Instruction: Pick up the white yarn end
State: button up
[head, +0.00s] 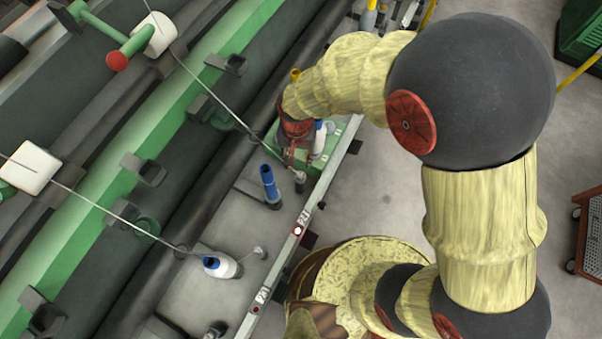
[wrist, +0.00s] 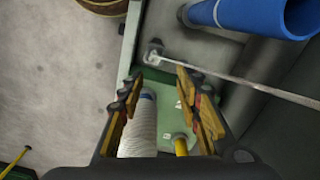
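The white yarn (wrist: 235,80) runs in the wrist view from the right edge to a pale end (wrist: 152,57) at a small dark fitting, just ahead of my fingertips. In the head view the strand (head: 205,88) comes down from the upper left towards my gripper (head: 291,158); a small pale piece (head: 299,176) shows just below it. In the wrist view my gripper (wrist: 160,77) is open, its two fingers apart. Nothing is clearly held. A white wound bobbin (wrist: 140,128) shows between and below the fingers, and I cannot tell whether it touches them.
An empty blue tube (head: 269,182) stands left of my gripper, close by in the wrist view (wrist: 245,14). A white bobbin with a blue top (head: 220,266) stands lower down. The dark roller (head: 200,180) lies left of the spindles. Open floor (head: 365,200) is to the right.

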aim_at(300, 172)
jog(key=shift+f, duration=0.9)
jog(key=f, duration=0.1)
jog(key=s+f+b, duration=0.1)
jog(key=f+b, duration=0.1)
jog(key=f, duration=0.1)
jog(key=shift+s+d, duration=0.15)
jog(key=shift+d, duration=0.25)
jog(key=shift+a+f+b, duration=0.1)
jog(key=shift+f+b, duration=0.25)
jog(key=shift+f, duration=0.1)
jog(key=shift+r, duration=0.1)
jog(key=shift+c, duration=0.7)
jog(key=c, duration=0.7)
